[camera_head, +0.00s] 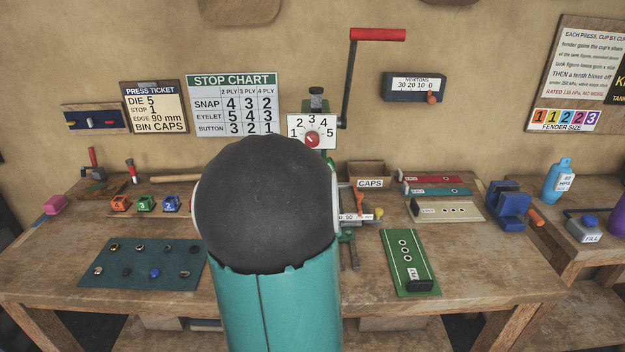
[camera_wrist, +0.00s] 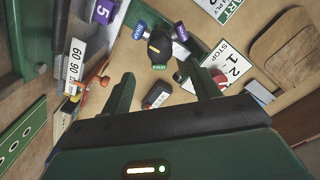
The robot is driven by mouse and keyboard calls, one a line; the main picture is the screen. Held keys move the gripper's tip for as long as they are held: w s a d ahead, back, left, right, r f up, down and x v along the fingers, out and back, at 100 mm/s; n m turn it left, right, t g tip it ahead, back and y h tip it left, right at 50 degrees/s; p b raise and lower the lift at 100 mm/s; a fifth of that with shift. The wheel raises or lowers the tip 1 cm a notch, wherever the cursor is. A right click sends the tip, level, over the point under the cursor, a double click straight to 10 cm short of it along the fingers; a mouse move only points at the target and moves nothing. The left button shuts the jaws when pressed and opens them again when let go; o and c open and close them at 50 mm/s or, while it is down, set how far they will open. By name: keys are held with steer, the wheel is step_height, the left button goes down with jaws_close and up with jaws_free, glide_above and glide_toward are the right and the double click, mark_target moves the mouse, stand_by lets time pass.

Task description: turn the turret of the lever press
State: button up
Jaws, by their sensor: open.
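The lever press shows in the head view by its crank lever with a red handle (camera_head: 378,35) and its stop dial (camera_head: 312,131), numbered 1 to 5 with a red knob. My dark round arm joint hides most of the press body and my gripper there. My gripper (camera_wrist: 162,72) is open and empty. The turret lies beyond its fingertips, roughly between them in the picture; I cannot tell how far apart they are.
A stop chart (camera_head: 232,104) and press ticket (camera_head: 155,107) hang behind. The workbench (camera_head: 80,300) holds a dark mat (camera_head: 140,275) with small parts, coloured die blocks (camera_head: 145,203), a green board (camera_head: 404,250) and a blue clamp-like tool (camera_head: 508,207). A small dark block (camera_wrist: 157,95) shows between the fingers.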

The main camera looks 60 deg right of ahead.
steer(key=x, duration=1)
steer(key=shift+d, duration=0.1)
steer(key=shift+c, duration=0.4)
steer(key=c, duration=0.9)
